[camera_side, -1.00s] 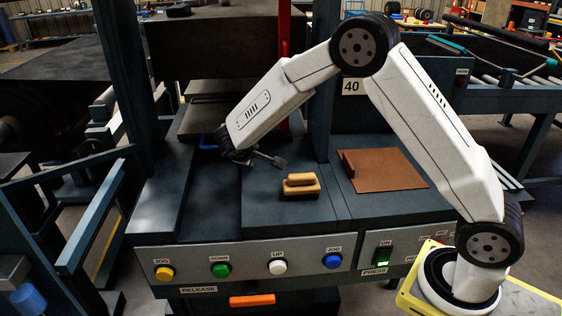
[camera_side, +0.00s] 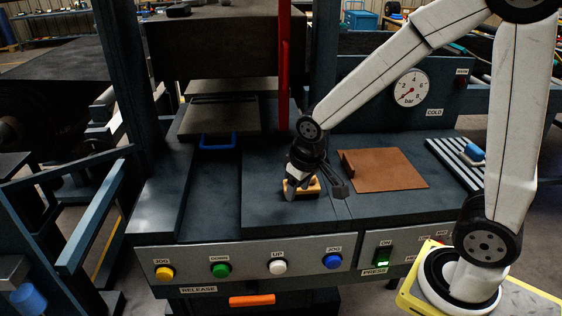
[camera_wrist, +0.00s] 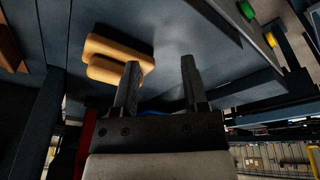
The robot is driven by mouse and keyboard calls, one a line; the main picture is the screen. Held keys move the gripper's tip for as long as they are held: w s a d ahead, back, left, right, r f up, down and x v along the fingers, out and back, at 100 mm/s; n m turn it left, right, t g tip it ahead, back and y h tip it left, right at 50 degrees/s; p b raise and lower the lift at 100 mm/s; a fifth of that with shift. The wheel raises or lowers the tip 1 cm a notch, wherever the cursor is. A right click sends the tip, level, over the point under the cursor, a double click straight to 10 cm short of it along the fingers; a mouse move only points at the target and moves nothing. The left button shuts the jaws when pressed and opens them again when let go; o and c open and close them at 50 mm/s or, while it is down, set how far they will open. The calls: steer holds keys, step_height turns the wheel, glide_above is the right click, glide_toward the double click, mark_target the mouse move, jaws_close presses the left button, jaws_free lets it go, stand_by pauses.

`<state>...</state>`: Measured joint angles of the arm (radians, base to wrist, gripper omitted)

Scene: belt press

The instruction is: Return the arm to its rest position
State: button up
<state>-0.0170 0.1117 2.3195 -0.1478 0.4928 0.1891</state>
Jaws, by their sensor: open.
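My gripper (camera_side: 291,192) is above the front of the press bench in the side view, in front of the wooden-handled brush (camera_side: 314,187) and partly hiding it. In the wrist view my gripper (camera_wrist: 160,75) has its two dark fingers apart with nothing between them. The brush (camera_wrist: 118,52) shows beside the left finger there, its tan handle partly behind the fingertip. I cannot tell whether the finger touches it. My arm reaches in from the right, bent at a high elbow.
A brown plate (camera_side: 390,172) lies right of the brush. A blue-handled tray (camera_side: 220,141) is at the back left. A red post (camera_side: 284,70) rises behind my gripper. A gauge (camera_side: 411,88) and a ribbed block with a blue handle (camera_side: 457,163) stand right. Buttons line the front panel (camera_side: 200,268).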

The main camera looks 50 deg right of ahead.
steer(key=s+f, duration=0.2)
steer(key=s, duration=0.4)
steer(key=shift+s+a+f+n+y, duration=0.25)
steer(key=shift+s+a+n+y, duration=0.05)
steer(key=shift+s+y, duration=0.1)
stand_by(0.6)
